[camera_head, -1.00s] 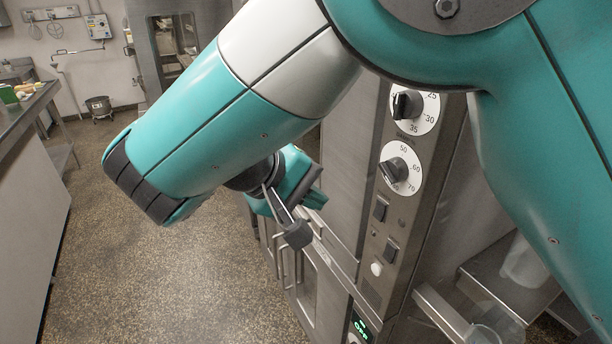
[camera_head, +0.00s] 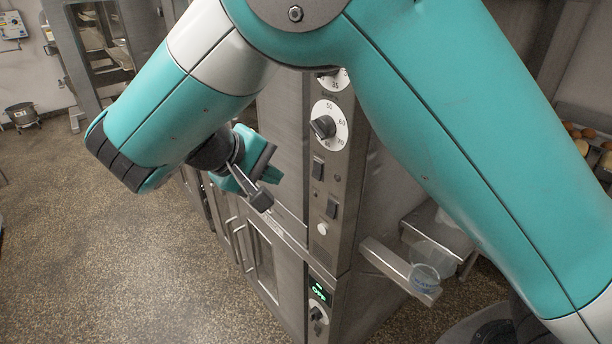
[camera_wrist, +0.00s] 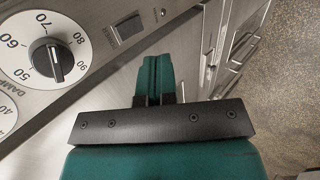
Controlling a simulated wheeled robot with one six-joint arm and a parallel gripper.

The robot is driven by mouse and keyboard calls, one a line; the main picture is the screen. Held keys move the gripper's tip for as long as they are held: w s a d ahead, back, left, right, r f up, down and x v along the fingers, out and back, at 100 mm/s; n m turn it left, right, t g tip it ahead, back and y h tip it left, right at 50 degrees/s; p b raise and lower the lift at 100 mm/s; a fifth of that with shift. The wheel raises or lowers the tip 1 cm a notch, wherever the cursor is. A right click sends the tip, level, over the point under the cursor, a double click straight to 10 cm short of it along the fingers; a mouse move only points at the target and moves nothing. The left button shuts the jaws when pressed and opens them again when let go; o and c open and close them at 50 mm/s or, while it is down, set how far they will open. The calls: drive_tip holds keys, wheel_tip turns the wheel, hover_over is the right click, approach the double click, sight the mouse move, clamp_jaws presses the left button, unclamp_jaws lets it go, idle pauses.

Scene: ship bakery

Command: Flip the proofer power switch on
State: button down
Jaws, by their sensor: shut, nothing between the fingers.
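The steel control panel (camera_head: 327,190) carries two dark rocker switches, an upper one (camera_head: 318,169) and a lower one (camera_head: 332,208). My gripper (camera_head: 274,175) is left of the panel in the head view, apart from the switches. In the wrist view its teal fingers (camera_wrist: 155,68) are together and empty.
A temperature-style dial (camera_head: 325,126) sits above the switches and a white round button (camera_head: 322,229) below them. A green-lit display (camera_head: 319,291) is lower down. A clear cup (camera_head: 426,277) stands on a ledge at right. Open floor (camera_head: 130,260) lies left.

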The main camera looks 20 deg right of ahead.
sight(317, 170)
drive_tip(key=shift+w+d+f+p, duration=0.45)
drive_tip(key=shift+d+f, duration=0.25)
drive_tip(key=shift+d, duration=0.55)
drive_tip(key=shift+w+d+f+p, duration=0.35)
drive_tip(key=shift+d+f+p, duration=0.25)
drive_tip(key=shift+d, duration=0.7)
drive_tip(key=shift+w+d+f+p, duration=0.4)
drive_tip(key=shift+d+f, duration=0.4)
drive_tip(key=shift+d, duration=0.45)
drive_tip(key=shift+d, duration=0.1)
